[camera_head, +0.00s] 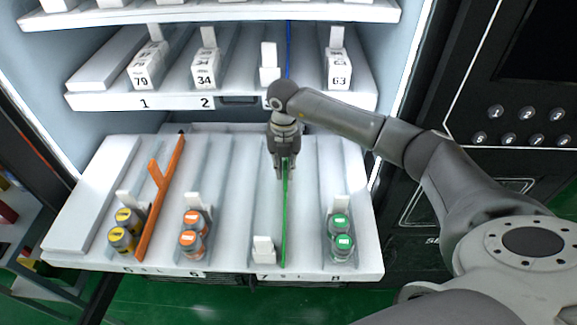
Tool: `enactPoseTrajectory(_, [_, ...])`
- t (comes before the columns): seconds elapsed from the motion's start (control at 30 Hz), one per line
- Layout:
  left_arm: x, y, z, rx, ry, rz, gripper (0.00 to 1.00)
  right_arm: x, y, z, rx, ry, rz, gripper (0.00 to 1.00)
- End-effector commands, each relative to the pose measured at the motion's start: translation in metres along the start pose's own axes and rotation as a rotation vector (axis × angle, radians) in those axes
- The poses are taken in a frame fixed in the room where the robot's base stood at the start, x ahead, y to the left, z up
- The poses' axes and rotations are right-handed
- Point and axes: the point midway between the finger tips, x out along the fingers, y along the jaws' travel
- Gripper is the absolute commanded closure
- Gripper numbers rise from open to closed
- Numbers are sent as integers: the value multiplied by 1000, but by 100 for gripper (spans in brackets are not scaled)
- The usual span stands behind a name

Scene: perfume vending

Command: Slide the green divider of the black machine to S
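The green divider (285,215) is a thin upright strip on the pulled-out lower shelf (225,262) of the black machine (408,180). It runs front to back between the lanes marked 7 and 8. My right gripper (283,176) reaches in from the right and points down over the rear part of the divider. Its fingers are around or right beside the strip; whether they grip it cannot be made out. My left gripper is not in view.
An orange divider (152,205) stands at the left of the lower shelf. Yellow (125,228), orange-labelled (193,232) and green-topped bottles (341,236) stand near the front. A white pusher (263,250) is left of the green divider. The upper shelf (180,102) holds white boxes.

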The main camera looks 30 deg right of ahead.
Motion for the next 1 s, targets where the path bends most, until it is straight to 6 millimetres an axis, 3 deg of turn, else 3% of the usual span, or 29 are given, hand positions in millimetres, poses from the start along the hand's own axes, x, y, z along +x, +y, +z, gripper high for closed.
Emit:
enactPoseTrajectory(0.13, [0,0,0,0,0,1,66,-1,2,0,-3,-1,4,67])
enactPoseTrajectory(0.53, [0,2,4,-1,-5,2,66,-8,0,1,-1,-2,2,67])
enactPoseTrajectory(1.0, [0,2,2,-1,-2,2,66,-98,2,1,-3,-4,3,67])
